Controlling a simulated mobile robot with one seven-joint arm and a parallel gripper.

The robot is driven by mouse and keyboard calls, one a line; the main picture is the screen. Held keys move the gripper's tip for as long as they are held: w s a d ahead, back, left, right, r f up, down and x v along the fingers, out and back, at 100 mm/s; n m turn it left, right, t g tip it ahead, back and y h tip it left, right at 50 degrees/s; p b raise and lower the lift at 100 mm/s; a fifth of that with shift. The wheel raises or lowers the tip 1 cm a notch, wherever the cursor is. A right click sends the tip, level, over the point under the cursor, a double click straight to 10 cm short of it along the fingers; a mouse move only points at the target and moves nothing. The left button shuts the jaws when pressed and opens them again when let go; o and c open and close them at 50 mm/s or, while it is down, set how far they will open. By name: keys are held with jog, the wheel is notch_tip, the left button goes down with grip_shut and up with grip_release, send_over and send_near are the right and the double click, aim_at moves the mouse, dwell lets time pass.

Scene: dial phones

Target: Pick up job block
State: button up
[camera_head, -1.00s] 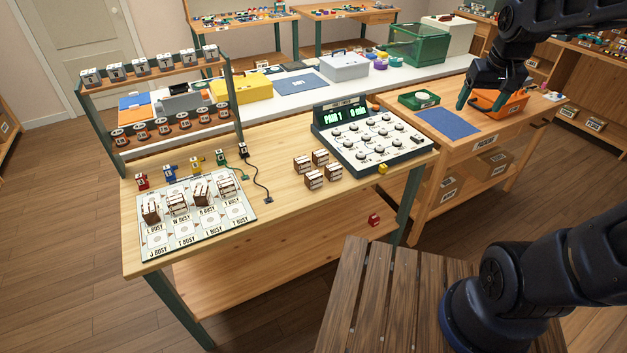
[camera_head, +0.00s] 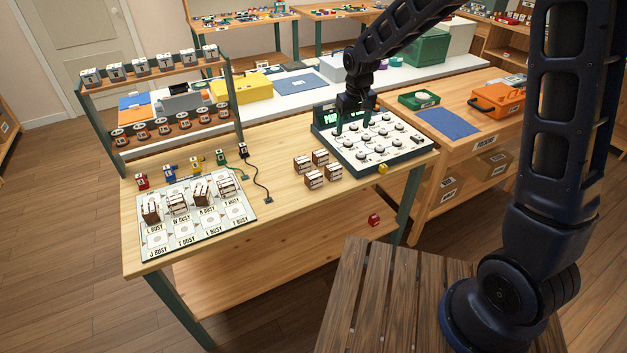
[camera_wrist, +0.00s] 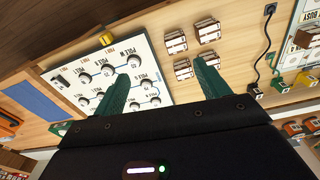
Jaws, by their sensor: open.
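Several small brown-and-white blocks (camera_head: 313,179) stand in a cluster on the wooden table, just left of the dial panel (camera_head: 352,160). I cannot tell which one is the job block. The same blocks (camera_wrist: 175,42) show in the wrist view, near the tip of the finger on the right. More brown-and-white blocks (camera_head: 178,205) stand on the white board (camera_head: 240,213) marked BUSY at the left. My gripper (camera_head: 353,117) is above the dial panel, open and empty. In the wrist view its green fingers (camera_wrist: 166,62) are spread apart, pointing towards the table.
A black cable (camera_head: 260,187) lies between board and blocks. A rack (camera_head: 160,97) stands behind the board. Small coloured pieces (camera_head: 196,163) line the board's back edge. A yellow piece (camera_head: 383,169) is at the panel's front edge, and a red one (camera_head: 374,220) is on the lower shelf.

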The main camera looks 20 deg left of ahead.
jog(key=n, duration=0.2)
send_over(313, 174)
notch_tip(313, 174, down, 10)
jog(key=shift+g, duration=0.4)
jog(key=shift+f, duration=5.35)
jog(key=c, duration=1.1)
jog(key=shift+r, duration=0.1)
